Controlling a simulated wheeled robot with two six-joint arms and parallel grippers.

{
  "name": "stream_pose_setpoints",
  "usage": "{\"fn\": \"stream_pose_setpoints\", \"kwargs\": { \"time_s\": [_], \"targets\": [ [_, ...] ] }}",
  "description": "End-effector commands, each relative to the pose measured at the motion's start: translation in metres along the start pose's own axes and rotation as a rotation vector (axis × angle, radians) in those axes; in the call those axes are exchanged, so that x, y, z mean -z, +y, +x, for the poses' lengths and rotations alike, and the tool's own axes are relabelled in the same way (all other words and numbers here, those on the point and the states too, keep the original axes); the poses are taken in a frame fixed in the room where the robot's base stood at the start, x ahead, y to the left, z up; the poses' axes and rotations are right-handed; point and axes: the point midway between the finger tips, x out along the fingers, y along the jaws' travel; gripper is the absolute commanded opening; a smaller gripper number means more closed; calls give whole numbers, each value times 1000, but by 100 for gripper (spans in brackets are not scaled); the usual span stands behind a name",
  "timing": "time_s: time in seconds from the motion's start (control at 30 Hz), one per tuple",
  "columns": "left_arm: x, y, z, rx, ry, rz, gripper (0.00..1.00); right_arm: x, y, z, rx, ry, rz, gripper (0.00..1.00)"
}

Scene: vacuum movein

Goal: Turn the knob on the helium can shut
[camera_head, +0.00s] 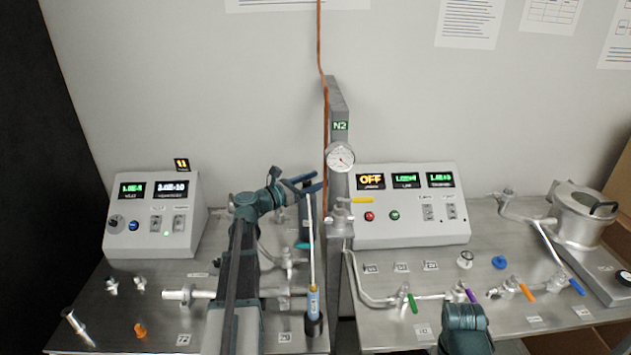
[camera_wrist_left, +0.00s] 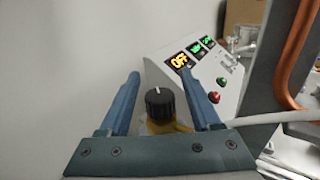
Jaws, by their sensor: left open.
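My left gripper (camera_head: 302,184) is open above the rear of the left bench in the head view. In the left wrist view its two blue fingers (camera_wrist_left: 165,98) stand on either side of a black ribbed knob (camera_wrist_left: 160,104) with a white mark on top. The knob sits on a brass-coloured valve, partly hidden by the gripper's base.
A grey post with a gauge (camera_head: 340,157) and an orange hose (camera_head: 325,120) stands just right of the gripper. A slim wand with a blue label (camera_head: 313,302) stands in front. Control boxes (camera_head: 155,216) and (camera_head: 412,205) flank the area. Pipes and valves fill the benches.

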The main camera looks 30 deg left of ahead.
Motion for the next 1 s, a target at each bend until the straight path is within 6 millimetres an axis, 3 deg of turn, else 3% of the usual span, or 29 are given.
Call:
{"fn": "stream_pose_setpoints", "kwargs": {
  "time_s": [0.3, 0.67, 1.0],
  "targets": [
    [0, 0, 2, 0, 0, 0, 62, 0, 0, 0, 0, 0, 0, 72],
    [0, 0, 1, 0, 0, 0, 0, 0, 0, 0, 0, 0, 0, 72],
    [0, 0, 1, -24, 0, 0, 0, 0, 0, 0, 0, 0, 0, 72]
  ]
}}
